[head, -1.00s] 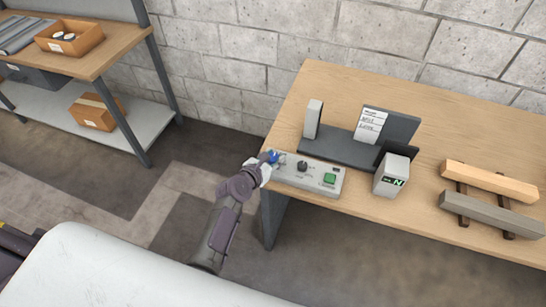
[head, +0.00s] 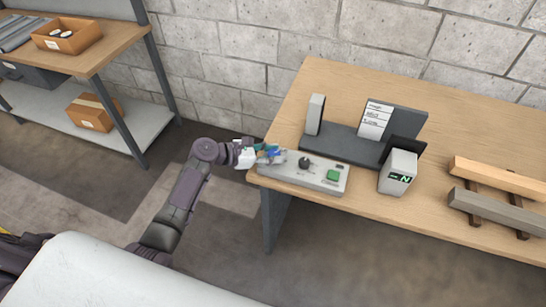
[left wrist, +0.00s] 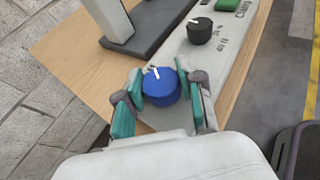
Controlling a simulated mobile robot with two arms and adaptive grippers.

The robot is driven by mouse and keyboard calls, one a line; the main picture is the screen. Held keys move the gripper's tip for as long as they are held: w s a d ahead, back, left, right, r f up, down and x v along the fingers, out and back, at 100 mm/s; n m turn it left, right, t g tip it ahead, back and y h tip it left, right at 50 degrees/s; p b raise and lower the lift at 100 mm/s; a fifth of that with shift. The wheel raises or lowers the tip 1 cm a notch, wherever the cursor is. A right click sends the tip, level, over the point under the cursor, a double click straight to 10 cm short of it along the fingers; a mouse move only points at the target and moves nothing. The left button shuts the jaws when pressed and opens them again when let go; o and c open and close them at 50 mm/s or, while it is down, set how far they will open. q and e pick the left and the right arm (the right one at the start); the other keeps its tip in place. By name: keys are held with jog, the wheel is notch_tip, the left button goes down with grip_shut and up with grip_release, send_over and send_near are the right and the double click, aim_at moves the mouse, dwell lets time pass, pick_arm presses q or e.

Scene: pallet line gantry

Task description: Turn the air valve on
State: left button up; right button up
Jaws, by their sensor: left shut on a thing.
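The air valve is a blue round knob (left wrist: 161,87) with a white pointer mark, at the left end of a grey control panel (head: 300,177) on the table. In the left wrist view the knob sits between the teal fingertips of my left gripper (left wrist: 164,97), which is shut on it. In the head view my left gripper (head: 264,154) is at the panel's left end and covers most of the knob. My right gripper is not in view.
The panel also has a black knob (head: 305,162) and a green button (head: 333,175). Behind is a dark stand (head: 345,147) with a white label card. A small grey display box (head: 398,172) and wooden bars (head: 497,178) stand to the right on the table.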

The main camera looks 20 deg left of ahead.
aim_at(273, 153)
pick_arm(q)
jog(key=shift+w+a+f+m+g+h+b, duration=0.1)
jog(key=shift+f+m+g+h+b, duration=0.1)
jog(key=shift+m+g+h+b, duration=0.65)
jog(key=m+g+h+b, duration=0.1)
jog(key=m+g+b, duration=0.6)
jog(key=g+b, duration=0.1)
jog(key=shift+f+m+g, duration=0.1)
jog(key=shift+m+g, duration=0.15)
jog(key=shift+m+g+b, duration=0.7)
jog(key=shift+g+b, duration=0.1)
jog(key=shift+b, duration=0.35)
jog(key=o, duration=1.2)
jog(key=shift+c, duration=0.2)
jog(key=shift+r, duration=0.2)
jog(key=shift+r, duration=0.15)
notch_tip(273, 153, up, 10)
jog(key=shift+f, duration=0.15)
